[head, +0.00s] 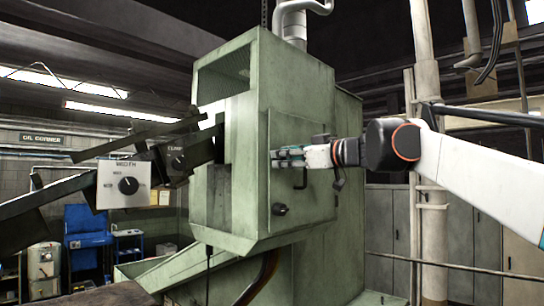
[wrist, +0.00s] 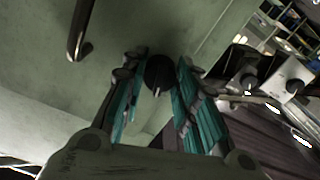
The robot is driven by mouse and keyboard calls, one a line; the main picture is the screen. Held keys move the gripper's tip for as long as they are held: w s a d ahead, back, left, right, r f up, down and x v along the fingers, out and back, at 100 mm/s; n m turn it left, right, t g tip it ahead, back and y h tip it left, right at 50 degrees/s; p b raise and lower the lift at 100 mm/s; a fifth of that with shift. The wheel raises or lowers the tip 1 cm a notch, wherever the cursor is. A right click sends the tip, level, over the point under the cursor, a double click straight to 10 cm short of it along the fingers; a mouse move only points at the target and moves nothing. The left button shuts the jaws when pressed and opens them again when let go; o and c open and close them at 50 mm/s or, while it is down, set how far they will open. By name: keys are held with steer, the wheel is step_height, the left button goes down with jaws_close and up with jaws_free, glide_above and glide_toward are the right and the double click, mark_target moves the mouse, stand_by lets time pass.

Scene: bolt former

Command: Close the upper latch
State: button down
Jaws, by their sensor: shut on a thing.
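The green machine cabinet has a door panel (head: 312,135) on its right-hand face. A lower black latch (head: 280,209) sits near the door's bottom left, with a dark bar handle (head: 301,179) above it; the handle also shows in the wrist view (wrist: 80,32). My gripper (head: 278,155) reaches in from the right to the door's left edge, above the handle. In the wrist view, its teal fingers (wrist: 155,80) are around the black upper latch (wrist: 159,70), shut on it.
A grey control box with a dial (head: 127,185) and dark beams (head: 50,195) stand left of the cabinet. A vertical pipe (head: 425,60) rises at the right, behind my arm.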

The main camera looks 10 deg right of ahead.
steer(key=n+p, duration=0.1)
steer(key=n, duration=0.6)
steer(key=shift+n+p, duration=0.35)
steer(key=shift+n, duration=0.05)
steer(key=c, duration=1)
jaws_free()
steer(key=shift+c, duration=0.2)
steer(key=shift+d, duration=0.1)
steer(key=v, duration=0.8)
